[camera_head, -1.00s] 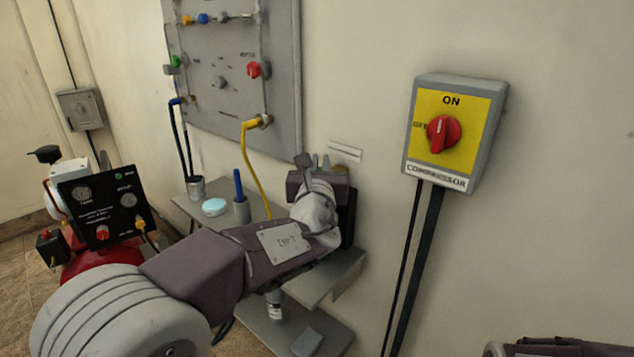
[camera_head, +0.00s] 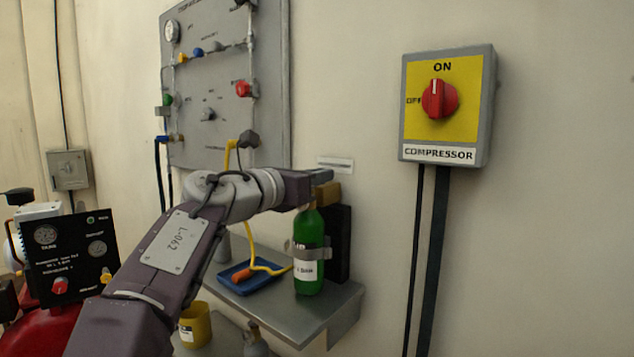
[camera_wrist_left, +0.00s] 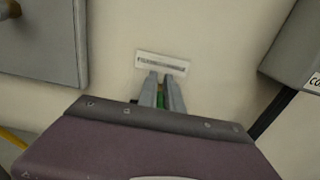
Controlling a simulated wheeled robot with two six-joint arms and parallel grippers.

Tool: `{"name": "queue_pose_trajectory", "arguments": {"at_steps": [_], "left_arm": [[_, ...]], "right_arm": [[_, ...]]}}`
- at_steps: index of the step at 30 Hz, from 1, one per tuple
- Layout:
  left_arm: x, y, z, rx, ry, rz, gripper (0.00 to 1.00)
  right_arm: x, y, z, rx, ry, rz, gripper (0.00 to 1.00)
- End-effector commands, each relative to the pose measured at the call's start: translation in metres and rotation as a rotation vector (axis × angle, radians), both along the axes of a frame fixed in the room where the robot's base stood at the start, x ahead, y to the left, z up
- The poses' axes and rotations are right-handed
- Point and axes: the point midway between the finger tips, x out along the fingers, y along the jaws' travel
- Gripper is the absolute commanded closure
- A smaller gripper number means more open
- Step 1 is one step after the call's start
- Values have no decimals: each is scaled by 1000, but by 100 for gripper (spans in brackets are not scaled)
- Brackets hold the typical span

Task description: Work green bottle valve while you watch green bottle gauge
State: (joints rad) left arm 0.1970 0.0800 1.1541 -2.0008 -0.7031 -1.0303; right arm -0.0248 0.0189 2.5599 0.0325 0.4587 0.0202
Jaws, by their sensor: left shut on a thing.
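The green bottle (camera_head: 308,255) stands upright on the grey wall shelf, with a grey strap around it and a pale label. My left gripper (camera_head: 322,178) is at the bottle's top, below the small wall label. It is shut on the bottle's valve, which its fingers mostly hide. In the left wrist view the two fingers (camera_wrist_left: 161,95) are close together, with a bit of green between them. I cannot make out a gauge on the bottle itself. A round gauge (camera_head: 172,31) shows on the wall panel, too small to read. My right gripper is not in view.
The grey shelf (camera_head: 335,312) holds a blue tray (camera_head: 238,286) beside the bottle. A yellow hose hangs from the wall panel (camera_head: 215,135). The compressor switch (camera_head: 440,98) is on the wall at right. A black gauge box (camera_head: 70,255) stands at left.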

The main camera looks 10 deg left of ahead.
Motion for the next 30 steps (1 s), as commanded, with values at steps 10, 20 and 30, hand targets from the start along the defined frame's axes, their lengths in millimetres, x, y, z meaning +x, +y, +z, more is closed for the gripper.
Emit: {"name": "queue_pose_trajectory", "arguments": {"at_steps": [10,20,30], "left_arm": [[0,-1,-1,1,0,-25,100],[0,-1,-1,1,0,-25,68],[-8,3,0,-1,-2,-22,68]], "right_arm": [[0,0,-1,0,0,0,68],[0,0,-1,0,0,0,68],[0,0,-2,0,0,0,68]]}}
